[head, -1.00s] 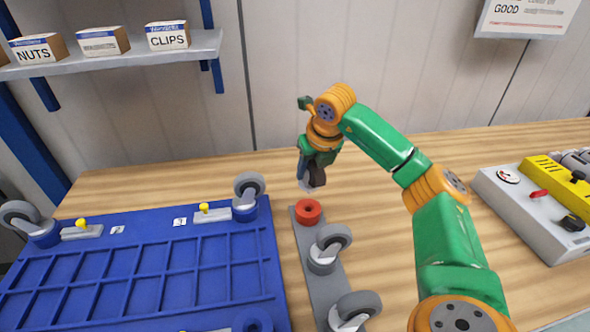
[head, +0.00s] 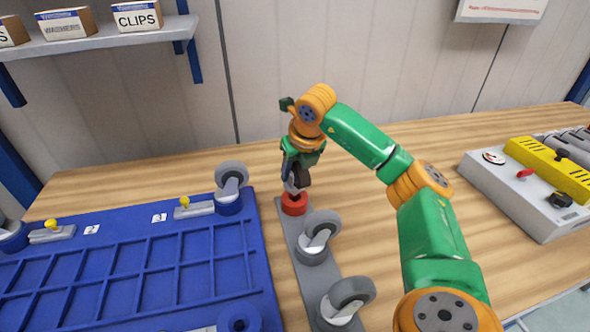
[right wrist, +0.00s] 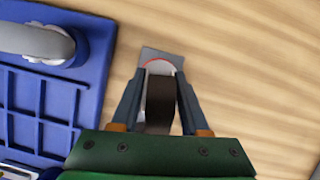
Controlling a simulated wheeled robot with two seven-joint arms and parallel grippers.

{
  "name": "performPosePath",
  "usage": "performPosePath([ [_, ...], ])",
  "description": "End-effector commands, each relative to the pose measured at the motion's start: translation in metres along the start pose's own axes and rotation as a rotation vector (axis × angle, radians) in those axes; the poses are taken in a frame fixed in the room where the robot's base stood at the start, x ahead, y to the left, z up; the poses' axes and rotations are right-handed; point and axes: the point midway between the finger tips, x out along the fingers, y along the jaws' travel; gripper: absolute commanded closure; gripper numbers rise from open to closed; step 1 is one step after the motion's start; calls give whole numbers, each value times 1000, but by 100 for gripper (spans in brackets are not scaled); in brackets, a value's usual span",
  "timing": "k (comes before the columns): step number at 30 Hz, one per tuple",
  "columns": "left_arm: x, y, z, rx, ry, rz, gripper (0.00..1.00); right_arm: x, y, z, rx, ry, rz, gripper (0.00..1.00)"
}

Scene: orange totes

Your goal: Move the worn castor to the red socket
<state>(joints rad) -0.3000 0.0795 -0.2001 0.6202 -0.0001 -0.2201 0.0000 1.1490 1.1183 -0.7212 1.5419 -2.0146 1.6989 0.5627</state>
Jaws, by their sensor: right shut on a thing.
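My right gripper (head: 293,176) is shut on the worn castor (head: 303,179), which has a dark brown wheel. In the right wrist view the castor's wheel (right wrist: 160,104) sits between the two fingers. The red socket (head: 294,206) is a ring at the far end of a grey rail (head: 283,222). The castor's light metal lower end is right at the top of the ring; I cannot tell how deep it sits. In the right wrist view only a thin red arc of the socket (right wrist: 158,62) shows past the castor. My left gripper is not in view.
Two grey-wheeled castors (head: 322,226) (head: 350,291) stand on the rail nearer me. A blue tray (head: 262,262) with another castor (head: 232,177) at its corner lies left. A grey control box (head: 520,200) stands right. The wooden table between is clear.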

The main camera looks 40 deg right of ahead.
Motion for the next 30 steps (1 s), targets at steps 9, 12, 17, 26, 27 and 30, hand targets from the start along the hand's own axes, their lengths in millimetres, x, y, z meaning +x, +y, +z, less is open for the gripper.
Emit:
performPosePath([
  [9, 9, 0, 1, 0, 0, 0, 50, 10, 0, -4, 0, -2, 1, 100],
  [12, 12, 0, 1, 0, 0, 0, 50, 14, 0, -6, 0, -2, 0, 100],
  [17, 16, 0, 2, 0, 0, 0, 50, 20, 0, -8, 0, -1, 0, 100],
  [26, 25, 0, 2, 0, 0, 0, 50, 31, 0, -13, 0, -2, 0, 100],
  [27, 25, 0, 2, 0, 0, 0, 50, 32, 0, -13, 0, -2, 1, 100],
  [30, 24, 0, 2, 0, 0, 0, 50, 31, 0, -12, 0, -2, 1, 100],
])
